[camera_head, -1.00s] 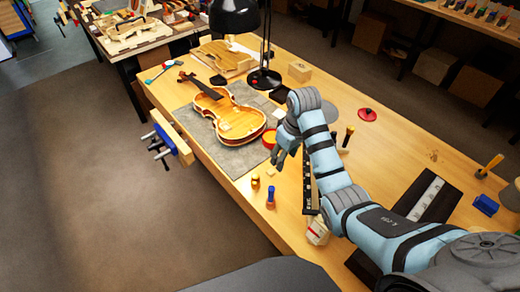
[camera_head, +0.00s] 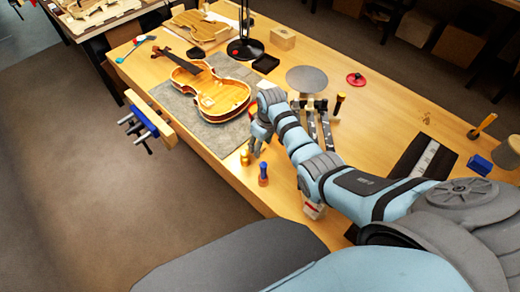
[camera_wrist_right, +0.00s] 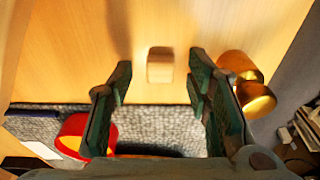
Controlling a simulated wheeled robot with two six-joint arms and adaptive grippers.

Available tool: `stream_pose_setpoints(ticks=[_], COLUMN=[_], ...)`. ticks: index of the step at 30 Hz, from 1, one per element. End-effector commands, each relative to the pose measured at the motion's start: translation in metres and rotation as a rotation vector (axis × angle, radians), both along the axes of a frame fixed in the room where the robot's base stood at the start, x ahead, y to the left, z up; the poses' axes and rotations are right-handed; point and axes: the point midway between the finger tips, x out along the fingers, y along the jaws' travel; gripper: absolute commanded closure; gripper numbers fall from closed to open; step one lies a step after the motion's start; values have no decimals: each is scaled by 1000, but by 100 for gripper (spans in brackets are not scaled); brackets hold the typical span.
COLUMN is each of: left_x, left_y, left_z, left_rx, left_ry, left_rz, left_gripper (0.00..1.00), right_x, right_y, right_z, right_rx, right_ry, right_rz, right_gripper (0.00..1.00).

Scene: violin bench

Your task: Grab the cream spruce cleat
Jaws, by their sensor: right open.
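The cream spruce cleat (camera_wrist_right: 160,66) is a small pale block on the wooden bench top. In the right wrist view it lies in line with the gap between the fingertips, just beyond them. My right gripper (camera_wrist_right: 159,86) is open and empty, pointing down at the bench, with one finger on each side of that gap. In the head view the right gripper (camera_head: 257,148) is low over the bench between the violin and the brass piece. There I cannot make out the cleat, which the gripper seems to hide. My left gripper is not in view.
A brass piece (camera_wrist_right: 247,84) stands close beside the right finger. A red-rimmed round container (camera_wrist_right: 73,136) is near the left finger on the grey mat (camera_wrist_right: 150,122). A blue-topped bottle (camera_head: 263,174) stands near the front edge. The violin (camera_head: 210,91) lies on the mat.

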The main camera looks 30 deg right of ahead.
Motion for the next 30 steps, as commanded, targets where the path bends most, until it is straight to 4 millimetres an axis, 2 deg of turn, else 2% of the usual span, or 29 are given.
stream_pose_setpoints(ticks=[6, 12, 24, 28, 30], left_x=[-1, -3, -4, -4, -4], left_y=[0, 0, 0, 0, 0], left_z=[0, 0, 1, 7, 14], left_rx=[0, 0, 0, 0, 0], left_ry=[2, 5, 7, 7, 7], left_rz=[0, 0, 1, 1, 1], left_gripper=[100, 100, 100, 100, 100], right_x=[0, 1, 1, 2, 2], right_y=[0, 0, 0, 0, 0], right_z=[-2, -1, 2, 18, 36], right_rx=[0, 0, -1, 0, -1], right_ry=[0, 0, -1, -3, -4], right_rz=[0, 0, 1, 0, 0], right_gripper=[57, 88, 88, 88, 88])
